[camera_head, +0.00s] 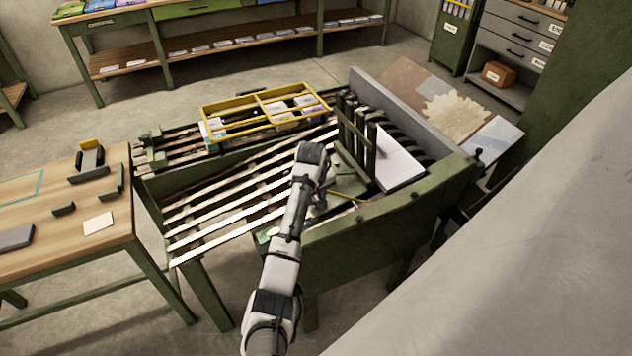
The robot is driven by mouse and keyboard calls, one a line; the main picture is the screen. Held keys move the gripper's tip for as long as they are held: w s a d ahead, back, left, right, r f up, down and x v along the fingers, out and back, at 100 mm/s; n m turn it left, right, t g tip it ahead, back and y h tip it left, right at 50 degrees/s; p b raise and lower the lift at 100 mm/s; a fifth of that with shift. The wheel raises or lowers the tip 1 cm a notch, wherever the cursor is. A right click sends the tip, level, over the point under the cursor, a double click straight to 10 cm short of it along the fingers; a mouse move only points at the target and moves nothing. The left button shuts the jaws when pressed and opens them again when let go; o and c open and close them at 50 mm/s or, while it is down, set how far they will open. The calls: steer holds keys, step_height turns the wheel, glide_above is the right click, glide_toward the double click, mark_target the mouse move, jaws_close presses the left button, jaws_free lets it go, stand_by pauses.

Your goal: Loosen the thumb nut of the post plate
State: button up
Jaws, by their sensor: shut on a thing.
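The post plate (349,185) is a flat green plate on the slatted machine bed, with dark green upright posts (357,135) rising behind it. My arm reaches up from the bottom of the view, and my gripper (321,199) points down at the plate's left front edge. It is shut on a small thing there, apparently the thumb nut. The nut itself is hidden by the fingers and too small to make out. A white stack of sheets (398,160) stands just right of the posts.
A yellow divided frame (265,113) with small packs lies on the slats behind. The machine's green front wall (380,235) stands close in front of the gripper. A wooden table (60,225) is at left. The slats left of my arm are clear.

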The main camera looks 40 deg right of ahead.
steer(key=o, duration=1)
steer(key=shift+c, duration=0.2)
steer(key=shift+r, duration=0.15)
steer(key=v, duration=1.3)
steer(key=shift+r, duration=0.3)
steer(key=shift+s, duration=0.15)
